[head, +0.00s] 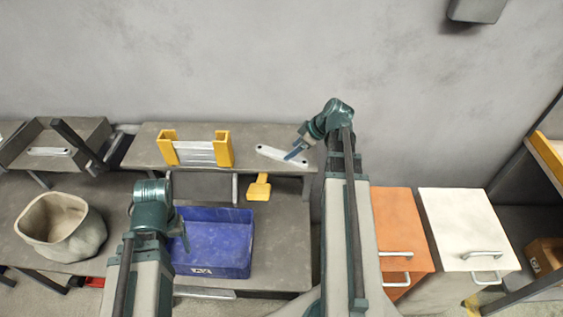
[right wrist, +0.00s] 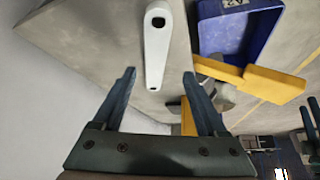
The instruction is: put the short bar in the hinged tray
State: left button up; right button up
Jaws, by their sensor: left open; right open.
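The short bar looks to be the pale flat bar with a hole at each end (head: 272,153), lying on the raised grey shelf. In the right wrist view the bar (right wrist: 157,40) points down between my fingers. My right gripper (head: 297,152) is open above the bar's right end; its fingertips (right wrist: 159,74) stand either side of the bar, which is not gripped. My left gripper (head: 183,238) is open and empty by the left wall of a blue bin (head: 247,255). A grey tray-like piece with dark side arms (head: 85,130) at far left may be the hinged tray.
A yellow-ended rack (head: 223,150) stands on the shelf left of the bar. A yellow-handled tool (head: 258,188) lies below the shelf edge. A grey sack (head: 70,245) stands on the left. Orange (head: 400,225) and white (head: 460,220) cabinets stand at right.

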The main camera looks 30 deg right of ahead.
aim_at(283, 155)
jog(key=shift+w+b+x, duration=0.2)
jog(key=shift+b+x, duration=0.85)
jog(key=shift+x, duration=0.3)
jog(key=shift+w+b+x, duration=0.2)
jog(key=shift+b+x, duration=0.8)
jog(key=shift+x, duration=0.35)
jog(key=shift+d+r, duration=0.15)
jog(key=shift+r, duration=0.1)
grip_shut()
